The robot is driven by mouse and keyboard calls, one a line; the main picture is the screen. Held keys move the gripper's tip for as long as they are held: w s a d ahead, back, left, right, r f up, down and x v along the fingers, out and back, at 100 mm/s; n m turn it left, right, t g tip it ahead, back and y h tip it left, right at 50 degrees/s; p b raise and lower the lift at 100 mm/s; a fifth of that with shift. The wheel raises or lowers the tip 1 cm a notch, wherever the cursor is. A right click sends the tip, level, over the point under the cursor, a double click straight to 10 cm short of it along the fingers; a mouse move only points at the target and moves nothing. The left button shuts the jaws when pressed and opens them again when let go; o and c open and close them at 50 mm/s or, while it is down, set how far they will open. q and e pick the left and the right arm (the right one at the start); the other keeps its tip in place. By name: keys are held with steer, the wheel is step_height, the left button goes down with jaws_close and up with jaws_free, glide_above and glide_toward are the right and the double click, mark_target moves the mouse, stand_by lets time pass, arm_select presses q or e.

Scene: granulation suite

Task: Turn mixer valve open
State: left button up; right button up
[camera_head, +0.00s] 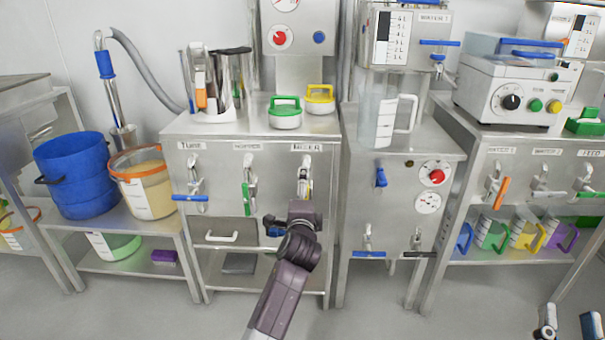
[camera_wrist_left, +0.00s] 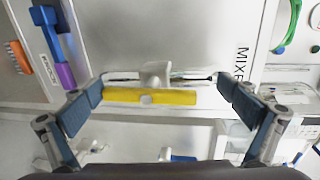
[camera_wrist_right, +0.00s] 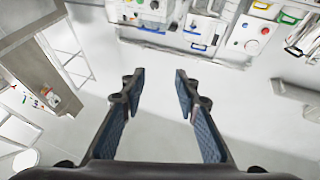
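The mixer valve (camera_head: 304,172) sits on the cabinet front under the MIXER label. In the left wrist view, its yellow handle (camera_wrist_left: 150,97) crosses a white hub, its length running upright along the panel. My left gripper (camera_wrist_left: 162,84) is open, with its fingers beyond the two ends of the handle and apart from it. In the head view my left gripper (camera_head: 297,222) is just below the valve, and its fingers are mostly hidden. My right gripper (camera_wrist_right: 158,78) is open and empty over bare floor; it also shows at the lower right of the head view (camera_head: 568,325).
Two neighbouring valves (camera_head: 195,180) (camera_head: 249,180) sit left of the mixer valve. A green-handled lid (camera_head: 286,112) and a yellow-handled lid (camera_head: 319,98) stand on the cabinet top. Another steel cabinet (camera_head: 397,215) stands to the right across a narrow gap. Floor is clear in front.

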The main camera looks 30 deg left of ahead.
arm_select(q)
steer(key=shift+r, duration=0.85)
steer(key=shift+s+d+r, duration=0.1)
steer(key=shift+s, duration=0.05)
steer(key=shift+s+d+p, duration=0.3)
steer(key=shift+s, duration=0.1)
steer(key=f+p+v, duration=0.1)
steer(key=p+v, duration=0.2)
steer(key=v, duration=0.5)
steer(key=shift+s+f, duration=0.2)
steer(key=shift+f, duration=0.35)
arm_select(e)
steer(key=s+d+f+g+h, duration=0.1)
steer(key=f+g, duration=0.4)
steer(key=f, duration=0.4)
steer(key=s+d+f+g+h, duration=0.2)
steer(key=f+g, duration=0.2)
steer(key=f, duration=0.6)
steer(key=shift+d+m+g+h, duration=0.3)
steer(key=shift+g, duration=0.1)
steer(key=shift+w, duration=0.1)
